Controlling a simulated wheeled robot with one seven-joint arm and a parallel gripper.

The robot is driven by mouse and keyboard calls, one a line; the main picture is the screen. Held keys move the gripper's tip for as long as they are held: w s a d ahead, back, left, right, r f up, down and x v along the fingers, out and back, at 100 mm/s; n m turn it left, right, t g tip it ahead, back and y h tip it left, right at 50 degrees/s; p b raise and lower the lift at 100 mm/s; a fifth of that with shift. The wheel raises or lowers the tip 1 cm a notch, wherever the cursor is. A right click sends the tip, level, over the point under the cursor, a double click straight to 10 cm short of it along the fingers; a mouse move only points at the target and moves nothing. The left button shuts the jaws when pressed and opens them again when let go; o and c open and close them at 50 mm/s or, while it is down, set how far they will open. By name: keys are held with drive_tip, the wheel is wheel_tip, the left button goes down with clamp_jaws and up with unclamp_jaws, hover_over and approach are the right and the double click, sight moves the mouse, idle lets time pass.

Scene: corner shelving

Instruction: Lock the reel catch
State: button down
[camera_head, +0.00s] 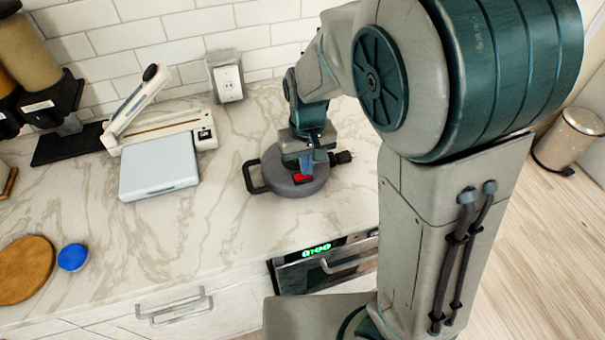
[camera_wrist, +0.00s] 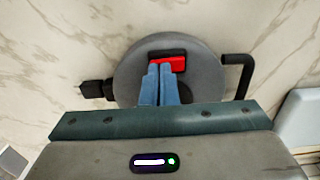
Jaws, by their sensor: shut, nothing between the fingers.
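A round grey reel (camera_head: 288,180) lies flat on the marble counter, with a black handle (camera_head: 254,177) on its left and a black plug-like end (camera_head: 343,157) on its right. A red catch (camera_head: 302,177) sits on its top face. In the wrist view the reel (camera_wrist: 128,75) shows with the red catch (camera_wrist: 170,59) in a dark recess. My gripper (camera_wrist: 158,68) has its two blue fingers shut together, with the tips at the near edge of the red catch. In the head view my gripper (camera_head: 308,160) is over the reel. I cannot tell whether the tips touch the catch.
A white paper trimmer (camera_head: 155,130) and a pale blue flat box (camera_head: 160,168) stand left of the reel. A wooden board (camera_head: 24,270) and a blue disc (camera_head: 72,257) lie at the front left. The counter around the reel is clear.

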drive_tip(key=shift+f, duration=0.25)
drive_tip(key=shift+r, duration=0.2)
wheel_tip(320, 180, up, 7)
drive_tip(key=p, duration=0.5)
drive_tip(key=shift+f+p, duration=0.1)
drive_tip(key=shift+p, duration=0.2)
idle(0.3)
drive_tip(key=s+d+r+m+t+b, duration=0.1)
drive_tip(key=s+d+r+m+t, duration=0.2)
drive_tip(key=s+d+r, duration=0.5)
drive_tip(key=s+d, duration=0.4)
drive_tip(key=shift+s+r+t, duration=0.35)
drive_tip(key=shift+t, duration=0.05)
